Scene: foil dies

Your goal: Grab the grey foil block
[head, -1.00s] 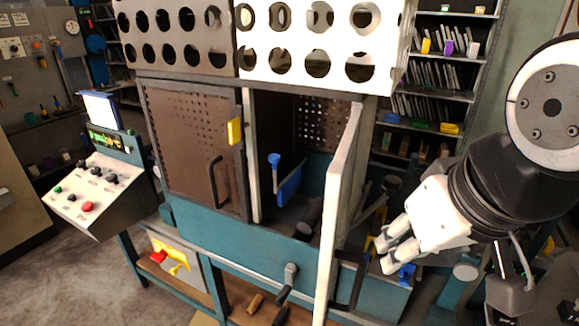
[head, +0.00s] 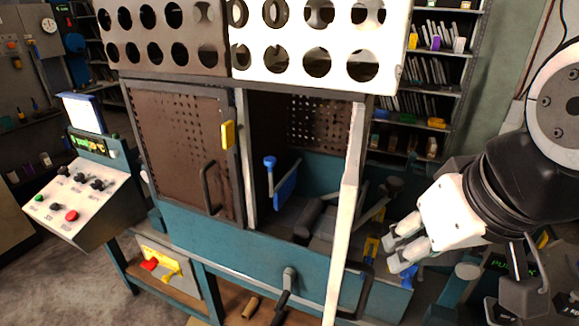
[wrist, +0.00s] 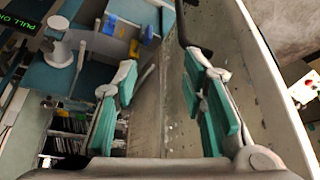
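I cannot pick out the grey foil block with certainty. A small pale grey-white block (head: 459,45) stands on the back shelf beside a purple one (head: 435,42) and a yellow one (head: 413,40); I cannot tell if it is foil. My gripper (head: 398,248) is at the right in the head view, just right of the machine's open white door (head: 346,210), well in front of and below that shelf. In the wrist view my gripper (wrist: 158,108) has its teal pads wide apart, with nothing held; a worn grey surface shows behind the gap.
A teal machine (head: 235,245) with a brown perforated panel (head: 180,140) fills the middle. Its open bay holds a blue lever (head: 285,190) and dark parts. A control console (head: 75,200) stands at left. Shelves (head: 425,90) stand behind. Bare floor (head: 60,270) shows at lower left.

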